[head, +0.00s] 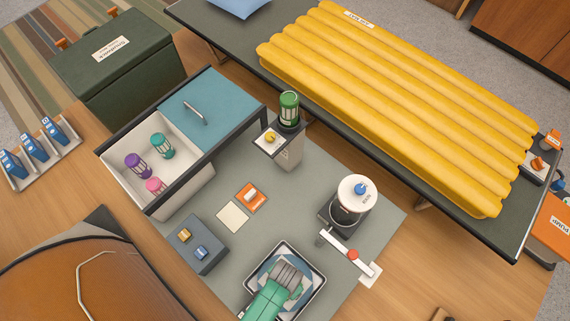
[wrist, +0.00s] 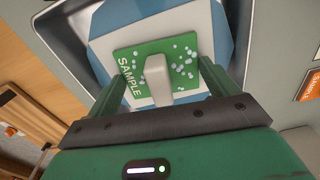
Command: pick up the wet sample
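The wet sample (wrist: 128,62) shows in the wrist view as a green card marked SAMPLE, dotted with pale drops, with an upright pale grip tab (wrist: 155,68) in its middle. It lies on a white and blue layered surface in a dark-rimmed tray, whose rim (head: 318,268) shows at the bottom of the head view. My gripper (wrist: 158,78) is open, its two green fingers on either side of the tab with gaps on both sides. In the head view my green and grey arm end covers the tray's middle and hides the sample.
A grey block (head: 195,250) with two small pieces and an orange card (head: 250,196) lie left of the tray. A white-topped device (head: 352,205) stands to its right, with a red-knobbed bar (head: 352,255) nearby. An open drawer (head: 165,185) holds several bottles.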

